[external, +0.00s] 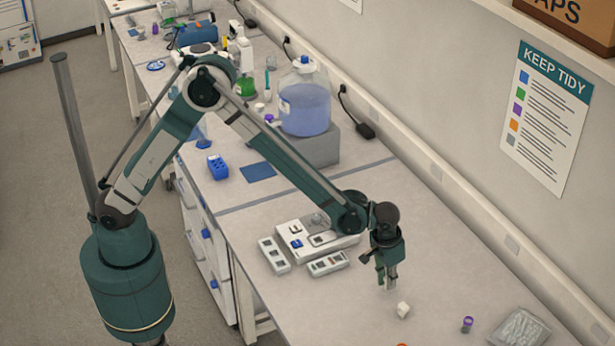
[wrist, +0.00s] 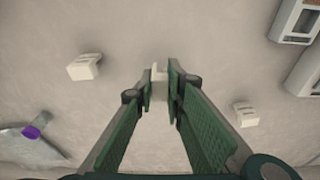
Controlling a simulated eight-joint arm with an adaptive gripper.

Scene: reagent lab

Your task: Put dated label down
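My gripper (external: 388,284) is above the bench to the right of the pale trays, pointing down. In the wrist view, its green fingers (wrist: 160,84) are drawn close together at the tips around a small off-white piece, taken to be the dated label (wrist: 159,72). The piece is mostly hidden by the fingers and no date can be read. A small off-white block (external: 403,310) sits on the bench just beyond the fingertips; it shows at upper left in the wrist view (wrist: 85,66). Another off-white block (wrist: 246,113) lies right of the fingers.
A pale tray with a blue piece (external: 295,243) and two narrow modules (external: 273,255) (external: 328,264) stand left of my gripper. A purple-capped vial (external: 467,324) and a clear bag (external: 520,328) lie to the right. The bench behind my gripper is clear towards the wall.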

